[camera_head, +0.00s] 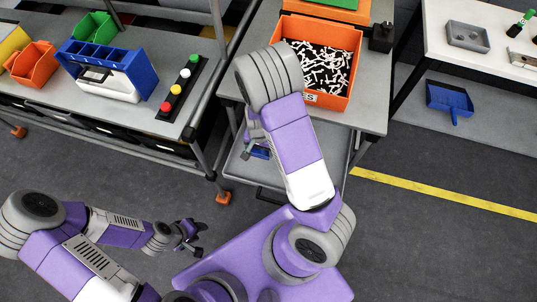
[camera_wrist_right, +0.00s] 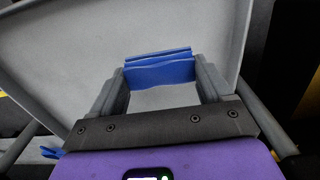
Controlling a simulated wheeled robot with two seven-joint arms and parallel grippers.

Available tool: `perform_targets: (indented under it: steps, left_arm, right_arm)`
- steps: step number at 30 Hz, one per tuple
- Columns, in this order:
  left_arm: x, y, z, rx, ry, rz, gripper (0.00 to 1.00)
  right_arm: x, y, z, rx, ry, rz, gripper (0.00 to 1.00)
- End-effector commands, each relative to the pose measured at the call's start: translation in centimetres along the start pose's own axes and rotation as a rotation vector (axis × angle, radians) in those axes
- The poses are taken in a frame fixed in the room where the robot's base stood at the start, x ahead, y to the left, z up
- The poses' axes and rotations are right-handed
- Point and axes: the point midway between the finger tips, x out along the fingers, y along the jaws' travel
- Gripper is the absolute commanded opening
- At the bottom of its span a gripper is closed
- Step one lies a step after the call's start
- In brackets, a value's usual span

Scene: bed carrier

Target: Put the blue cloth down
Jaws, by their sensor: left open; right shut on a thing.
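The blue cloth (camera_wrist_right: 160,70) spans between the two fingers of my right gripper (camera_wrist_right: 161,76) in the right wrist view. Behind it is the pale grey surface of the lower cart shelf (camera_wrist_right: 75,50). I cannot tell whether the cloth touches that shelf. In the head view a small blue patch of the cloth (camera_head: 260,152) shows beside my right gripper (camera_head: 254,140), which my right arm largely hides. My left gripper (camera_head: 190,238) is open and empty above the floor at the lower left.
An orange bin (camera_head: 350,45) of white pieces stands on the grey cart top above the shelf. A workbench (camera_head: 140,125) with bins and coloured buttons (camera_head: 176,89) is at the left. A blue dustpan (camera_head: 450,100) lies on a shelf at the right. Floor at right is clear.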

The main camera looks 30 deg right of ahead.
Motion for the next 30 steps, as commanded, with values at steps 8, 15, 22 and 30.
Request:
perform_targets:
  steps: [8,15,22,30]
  left_arm:
    - [1.9,-0.7,-0.1,0.0,0.0,0.0,0.43]
    - [3.1,-1.2,-0.1,0.0,0.0,0.0,0.43]
    - [3.0,-1.1,-0.1,0.0,0.0,0.0,0.43]
    - [3.1,-1.2,-0.1,0.0,0.0,0.0,0.43]
  right_arm:
    - [3.9,0.0,0.0,-0.002,-0.002,0.001,0.5]
    - [6.7,0.0,0.0,-0.002,-0.002,0.001,0.5]
    - [6.5,0.0,0.0,-0.003,-0.001,0.0,0.5]
    - [6.7,0.0,0.0,-0.003,-0.001,0.0,1.0]
